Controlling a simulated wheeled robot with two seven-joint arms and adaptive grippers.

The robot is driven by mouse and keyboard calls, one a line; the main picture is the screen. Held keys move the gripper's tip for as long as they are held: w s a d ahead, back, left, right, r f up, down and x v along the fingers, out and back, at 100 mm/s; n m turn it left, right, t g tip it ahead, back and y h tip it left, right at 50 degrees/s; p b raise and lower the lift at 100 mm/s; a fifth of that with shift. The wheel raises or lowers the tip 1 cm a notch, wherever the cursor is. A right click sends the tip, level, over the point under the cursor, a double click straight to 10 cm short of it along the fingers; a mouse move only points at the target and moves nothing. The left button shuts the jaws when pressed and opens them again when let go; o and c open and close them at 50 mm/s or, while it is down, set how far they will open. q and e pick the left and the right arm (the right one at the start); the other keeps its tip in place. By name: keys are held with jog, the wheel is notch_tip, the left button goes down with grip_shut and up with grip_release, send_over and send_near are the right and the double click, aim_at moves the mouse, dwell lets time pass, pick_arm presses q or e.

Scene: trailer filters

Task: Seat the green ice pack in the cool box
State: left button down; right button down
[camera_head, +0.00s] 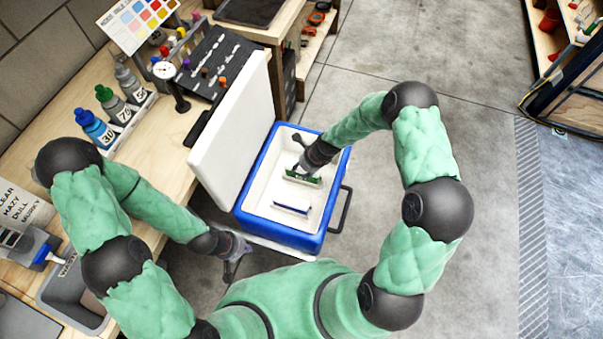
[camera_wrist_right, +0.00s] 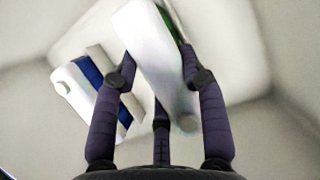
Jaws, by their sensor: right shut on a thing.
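The blue cool box (camera_head: 277,238) stands open, its white lid (camera_head: 238,135) tipped back on the left. My right gripper (camera_head: 302,172) reaches down inside it. It is shut on the green ice pack (camera_head: 302,178), which shows as a green strip with a pale edge. In the right wrist view the fingers (camera_wrist_right: 160,75) straddle a white piece with a green side (camera_wrist_right: 172,22). Whether the pack touches the box floor I cannot tell. My left gripper (camera_head: 233,262) hangs empty beside the bench, left of the box; its fingers look spread.
A blue and white piece (camera_head: 291,208) sits inside the box, nearer me than the green pack; it also shows in the right wrist view (camera_wrist_right: 92,82). A black handle (camera_head: 342,209) sticks out on the box's right. The bench (camera_head: 171,160) with bottles lies left. Floor to the right is clear.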

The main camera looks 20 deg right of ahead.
jog(key=shift+f, duration=0.8)
jog(key=shift+f+b, duration=0.15)
jog(key=shift+b, duration=0.15)
jog(key=c, duration=0.7)
grip_release()
jog(key=shift+d+r, duration=0.1)
jog(key=shift+r, duration=0.35)
jog(key=p+v, duration=0.5)
jog(key=v, duration=0.5)
jog(key=shift+r, duration=0.1)
jog(key=shift+s+d+r+p, duration=0.2)
jog(key=shift+r+p, duration=0.15)
jog(key=shift+r, duration=0.2)
